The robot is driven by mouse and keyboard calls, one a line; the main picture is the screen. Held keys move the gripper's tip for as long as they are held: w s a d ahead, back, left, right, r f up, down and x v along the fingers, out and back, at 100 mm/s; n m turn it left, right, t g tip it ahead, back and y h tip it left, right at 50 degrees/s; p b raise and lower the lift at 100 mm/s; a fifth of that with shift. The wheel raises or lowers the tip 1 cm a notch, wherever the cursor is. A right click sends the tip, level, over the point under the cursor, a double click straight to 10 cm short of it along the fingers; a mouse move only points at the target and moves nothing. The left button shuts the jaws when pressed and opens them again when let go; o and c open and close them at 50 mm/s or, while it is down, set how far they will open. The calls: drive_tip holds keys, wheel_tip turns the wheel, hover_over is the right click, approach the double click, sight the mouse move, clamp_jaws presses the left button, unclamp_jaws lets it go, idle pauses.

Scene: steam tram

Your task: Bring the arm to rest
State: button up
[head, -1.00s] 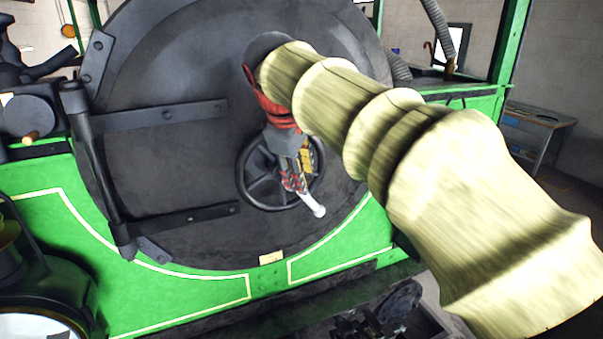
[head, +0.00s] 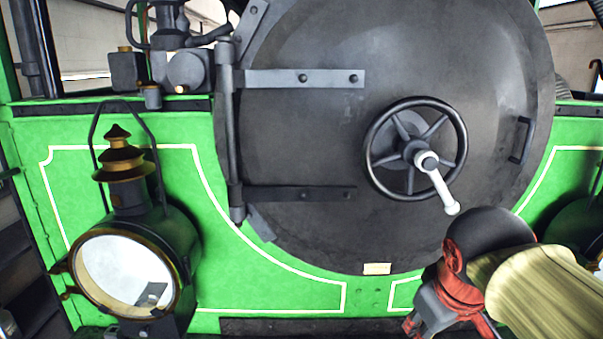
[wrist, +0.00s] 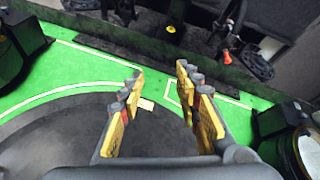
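My arm (head: 540,290) is folded low at the right of the head view, in front of the green front plate. My gripper (wrist: 160,72) shows in the wrist view with its two yellow-padded fingers apart and nothing between them. In the head view its fingers are not clearly seen. The dark wheel (head: 372,150) with its white handle (head: 440,187) stands on the round smokebox door (head: 310,130), up and left of my arm. My arm and the wheel are apart in the picture.
A large lamp (head: 125,272) with a brass-coloured top stands at the left. The green plate (head: 255,285) with cream lines runs below the door. A small pale tag (head: 377,268) sits at the door's lower edge. Another lamp (wrist: 308,150) is at the wrist view's right edge.

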drive_tip(key=s+a+f+m+b, duration=0.1)
drive_tip(key=s+f+b, duration=0.2)
drive_tip(key=f, duration=0.5)
drive_tip(key=s+f+m+y+b, duration=0.1)
drive_tip(key=s+f+b, duration=0.2)
drive_tip(key=f, duration=0.5)
drive_tip(key=s+a+f+m+b, duration=0.1)
drive_tip(key=s+f+b, duration=0.3)
drive_tip(key=f, duration=0.4)
drive_tip(key=shift+a+f+m+t+b, duration=0.2)
drive_tip(key=shift+a+m+t+b, duration=0.15)
drive_tip(key=shift+b, duration=0.2)
drive_tip(key=shift+s, duration=0.1)
